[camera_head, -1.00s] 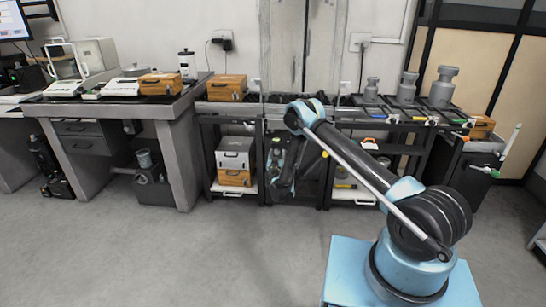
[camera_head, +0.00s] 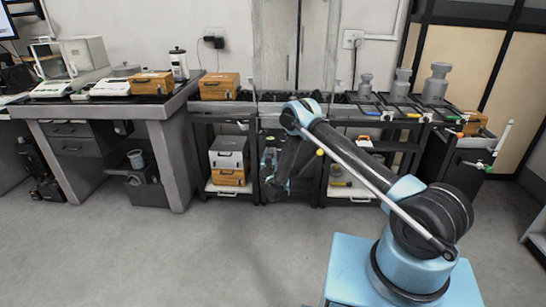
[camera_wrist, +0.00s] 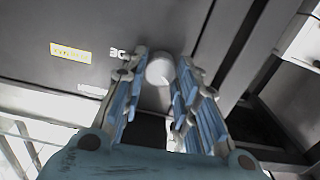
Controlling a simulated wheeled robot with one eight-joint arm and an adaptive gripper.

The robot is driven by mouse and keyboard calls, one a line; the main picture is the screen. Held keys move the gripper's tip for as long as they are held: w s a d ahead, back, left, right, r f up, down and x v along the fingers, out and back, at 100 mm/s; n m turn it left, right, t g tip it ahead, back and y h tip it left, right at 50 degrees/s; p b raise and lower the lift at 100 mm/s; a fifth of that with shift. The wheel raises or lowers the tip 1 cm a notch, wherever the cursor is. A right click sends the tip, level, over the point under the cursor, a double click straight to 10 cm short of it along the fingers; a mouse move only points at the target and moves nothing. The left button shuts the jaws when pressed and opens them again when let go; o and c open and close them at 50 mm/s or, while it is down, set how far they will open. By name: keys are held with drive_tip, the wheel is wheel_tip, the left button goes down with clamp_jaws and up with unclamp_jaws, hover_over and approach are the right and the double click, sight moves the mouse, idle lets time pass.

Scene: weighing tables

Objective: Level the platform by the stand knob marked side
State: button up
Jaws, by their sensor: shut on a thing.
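In the wrist view, a pale round knob (camera_wrist: 160,68) sits between the blue-padded fingers of my gripper (camera_wrist: 163,78). The gripper is shut on it. The knob stands out from a dark grey panel (camera_wrist: 90,25). White lettering beside it is partly covered by the left finger, and I cannot read the word "side". In the head view, my gripper (camera_head: 273,183) hangs low at the front of the black stand under the tall grey upright. The knob is hidden there behind my arm. The platform's tilt cannot be told.
A yellow label (camera_wrist: 70,53) is on the panel. Metal weights (camera_head: 436,84) stand on the rack at right. Wooden boxes (camera_head: 219,86) sit on the tops. A grey balance table (camera_head: 160,110) stands at left. A shelf with boxes (camera_head: 228,160) is close left of my gripper. Front floor is clear.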

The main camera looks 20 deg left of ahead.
drive_tip(key=shift+w+d, duration=0.15)
drive_tip(key=shift+w, duration=0.05)
drive_tip(key=n, duration=0.4)
drive_tip(key=shift+n, duration=1.6)
drive_tip(key=shift+a, duration=0.2)
drive_tip(key=shift+s+n, duration=0.1)
drive_tip(key=shift+n, duration=0.2)
drive_tip(key=o, duration=1.1)
